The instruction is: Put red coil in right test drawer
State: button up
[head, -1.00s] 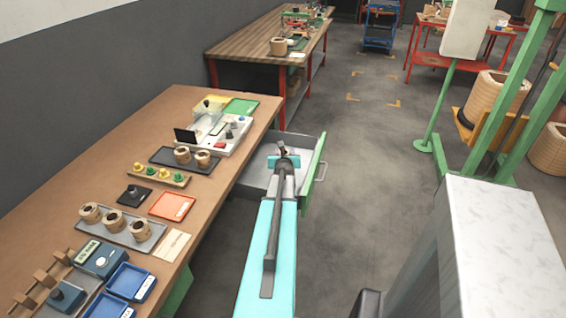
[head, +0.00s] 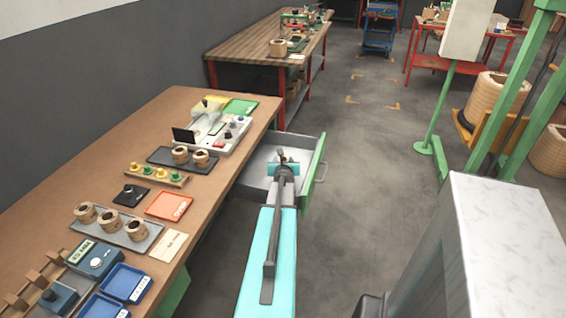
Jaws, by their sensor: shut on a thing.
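My gripper (head: 283,157) is over the open drawer (head: 258,163) on the right side of the workbench, inside the line of its green front (head: 314,172). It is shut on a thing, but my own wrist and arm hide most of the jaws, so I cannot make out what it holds. No red coil can be told apart anywhere in view. The part of the drawer floor that shows is grey and looks bare; the part under my wrist is hidden.
The workbench (head: 125,175) carries a grey tray of tan coils (head: 148,240), a dark tray with two more (head: 164,162), an orange tray (head: 169,206) and blue trays (head: 126,283). A green lift frame (head: 495,135) stands right. Floor (head: 370,170) between is clear.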

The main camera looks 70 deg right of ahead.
jog(key=shift+f, duration=0.2)
jog(key=o, duration=1.2)
jog(key=shift+r, duration=0.15)
jog(key=shift+r, duration=0.15)
jog(key=shift+v, duration=6)
jog(key=shift+p, duration=0.3)
